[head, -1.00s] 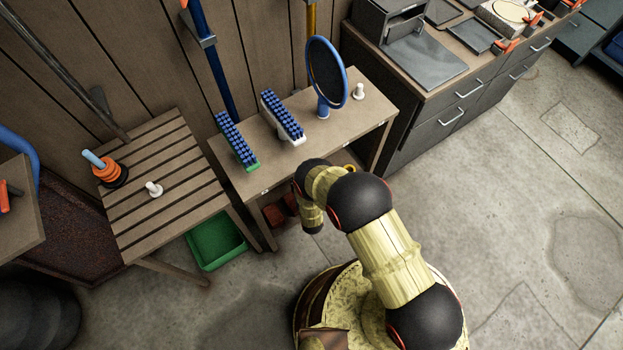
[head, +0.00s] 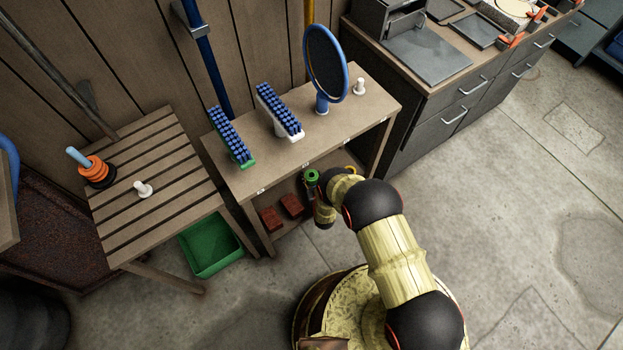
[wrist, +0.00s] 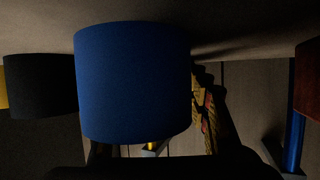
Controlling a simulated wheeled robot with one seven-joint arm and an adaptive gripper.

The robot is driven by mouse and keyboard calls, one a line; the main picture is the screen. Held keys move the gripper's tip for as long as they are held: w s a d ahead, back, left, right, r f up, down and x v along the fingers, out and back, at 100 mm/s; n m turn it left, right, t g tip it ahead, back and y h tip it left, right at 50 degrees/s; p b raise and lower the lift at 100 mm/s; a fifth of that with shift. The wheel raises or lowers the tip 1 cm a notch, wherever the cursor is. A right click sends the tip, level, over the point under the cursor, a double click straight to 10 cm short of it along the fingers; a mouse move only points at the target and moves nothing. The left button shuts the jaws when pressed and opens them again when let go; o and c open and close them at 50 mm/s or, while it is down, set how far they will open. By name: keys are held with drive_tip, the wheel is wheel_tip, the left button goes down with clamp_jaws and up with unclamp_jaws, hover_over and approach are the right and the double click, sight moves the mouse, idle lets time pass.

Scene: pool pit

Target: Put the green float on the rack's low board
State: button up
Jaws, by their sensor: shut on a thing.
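The green float (head: 312,177) shows in the head view as a small green ring with a dark centre, at the end of my bent arm. My gripper (head: 318,195) is shut on it at the rack's front, though the arm hides most of the fingers. The rack's low board (head: 287,227) is under the top board (head: 235,186), partly hidden by my arm. In the wrist view a large blue cylinder (wrist: 132,82) fills the middle, close to the camera; I cannot tell whether it is part of the held thing. The green of the float does not show there.
Two red blocks (head: 281,212) are on the low board's left part. A black cylinder (wrist: 40,85) shows in the wrist view. Brushes (head: 231,136), a round blue-rimmed paddle (head: 326,65) and a white peg (head: 359,88) are on top. A green bin (head: 210,246) stands left.

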drive_tip(key=shift+f, duration=0.2)
drive_tip(key=shift+s+f, duration=0.1)
drive_tip(key=shift+f, duration=0.1)
drive_tip(key=o, duration=0.9)
drive_tip(key=shift+f, duration=0.1)
drive_tip(key=shift+c, duration=0.2)
drive_tip(key=o, duration=0.4)
drive_tip(key=shift+s+d+f, duration=0.15)
drive_tip(key=shift+s+f, duration=0.05)
drive_tip(key=shift+f, duration=0.05)
drive_tip(key=shift+c, duration=0.2)
drive_tip(key=shift+o, duration=0.3)
drive_tip(key=shift+s+f, duration=0.1)
drive_tip(key=shift+s, duration=0.05)
drive_tip(key=shift+r, duration=0.5)
drive_tip(key=p+v, duration=0.2)
drive_tip(key=v, duration=0.3)
drive_tip(key=r+p+v, duration=0.1)
drive_tip(key=p+v, duration=0.1)
drive_tip(key=v, duration=0.4)
drive_tip(key=shift+r+p, duration=0.15)
drive_tip(key=shift+p, duration=0.2)
